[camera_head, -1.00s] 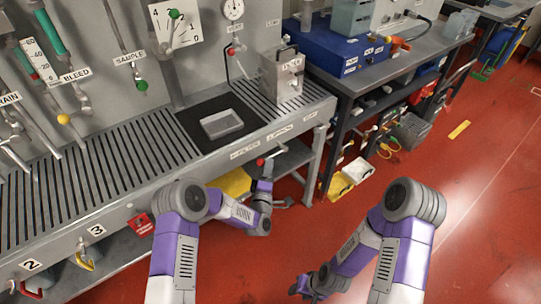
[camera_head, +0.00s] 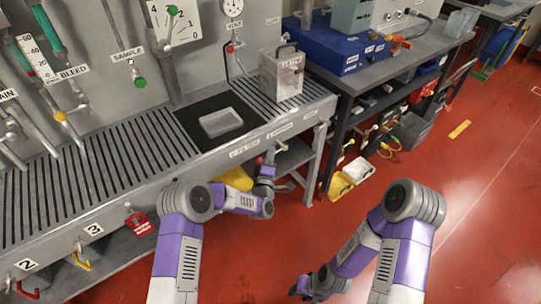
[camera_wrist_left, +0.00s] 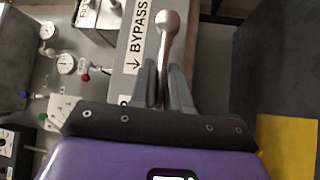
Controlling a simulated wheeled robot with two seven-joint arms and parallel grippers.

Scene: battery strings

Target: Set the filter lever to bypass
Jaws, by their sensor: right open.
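In the left wrist view a metal lever with a round ball knob (camera_wrist_left: 168,22) stands beside a white BYPASS label (camera_wrist_left: 137,38) with an arrow. My left gripper (camera_wrist_left: 163,72) has its two fingers on either side of the lever's rod. I cannot tell whether they press on it. In the head view my left gripper (camera_head: 266,165) is at the bench's front edge, below the label strip (camera_head: 245,151) that seems to read filter. The lever is hardly visible there. My right gripper (camera_head: 305,288) is low at the bottom, open, away from the bench.
A slotted grey bench (camera_head: 110,160) carries a small grey tray (camera_head: 221,123) on a black mat and a metal box (camera_head: 282,72). A side table (camera_head: 400,62) stands at right.

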